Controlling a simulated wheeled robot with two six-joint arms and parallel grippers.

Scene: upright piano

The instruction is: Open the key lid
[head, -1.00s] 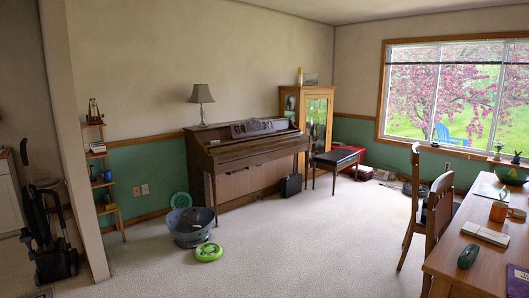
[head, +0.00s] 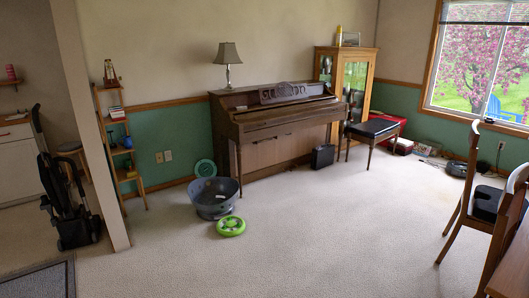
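A brown upright piano (head: 275,125) stands against the back wall, left of the cabinet. Its key lid (head: 290,118) looks closed over the keyboard as a sloping brown surface, and no keys show. A carved music panel (head: 290,92) is above the lid. The piano is some way off across the carpet. Neither of my grippers is in the head view.
A grey tub (head: 214,200) and a green disc (head: 230,226) lie on the carpet in front of the piano's left end. A black-topped bench (head: 372,128) stands to its right. Chairs (head: 490,200) are at the right. The middle carpet is clear.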

